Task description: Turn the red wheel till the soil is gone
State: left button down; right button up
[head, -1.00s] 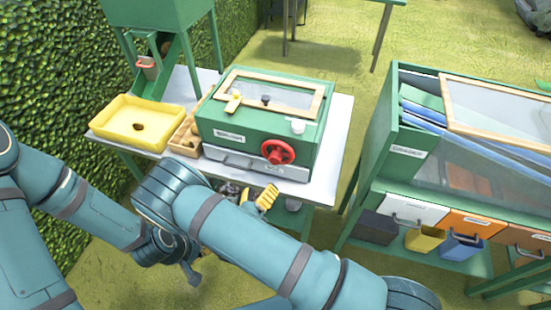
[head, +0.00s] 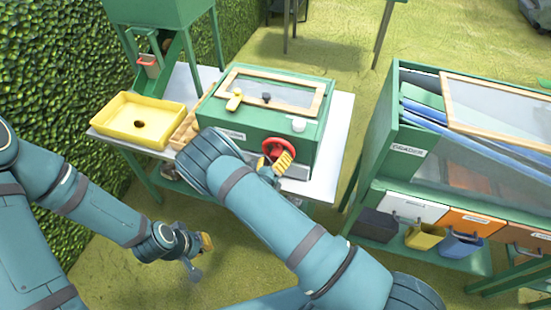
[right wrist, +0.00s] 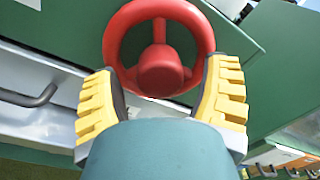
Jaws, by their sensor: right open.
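The red wheel (head: 278,150) is on the front of a green box (head: 262,125) with a framed window in its lid. The wheel's ring and hub also show large in the right wrist view (right wrist: 160,68). My right gripper (head: 281,163) is open at the wheel. In the right wrist view its yellow fingers stand on either side of the wheel's lower part; I cannot tell whether they touch it. No soil can be made out through the window (head: 275,93). My left gripper (head: 203,243) hangs low, away from the box; its jaws are not clear.
A yellow tray (head: 118,117) with a dark round spot stands left of the box on the pale table (head: 338,130). A green hopper stands behind it. A green grader cabinet (head: 385,135) with several coloured drawers is at right. A hedge borders the left.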

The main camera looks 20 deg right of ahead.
jog(key=c, duration=1.2)
